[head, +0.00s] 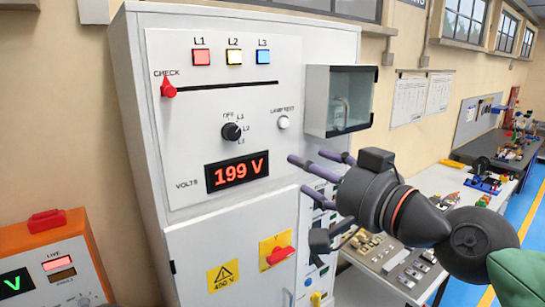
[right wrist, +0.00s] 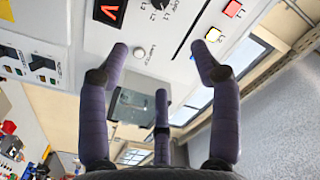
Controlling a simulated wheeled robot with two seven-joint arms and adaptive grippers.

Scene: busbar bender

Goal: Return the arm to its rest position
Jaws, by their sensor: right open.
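My right gripper (head: 302,168) is in front of the grey cabinet, to the right of the VOLTS display (head: 237,172). Its purple fingers are spread and point left toward the panel, with nothing between them. The right wrist view also shows the open fingers (right wrist: 160,55) and the panel beyond them, upside down. I cannot tell the exact gap to the panel. My right arm comes in from the lower right. My left gripper is out of view.
The cabinet panel (head: 185,125) has a red CHECK slider (head: 168,88), a black selector knob (head: 232,131) and a display reading 199 V. A glass-fronted box (head: 340,100) juts out above my gripper. An orange device (head: 50,260) stands lower left. Benches (head: 450,190) stand right.

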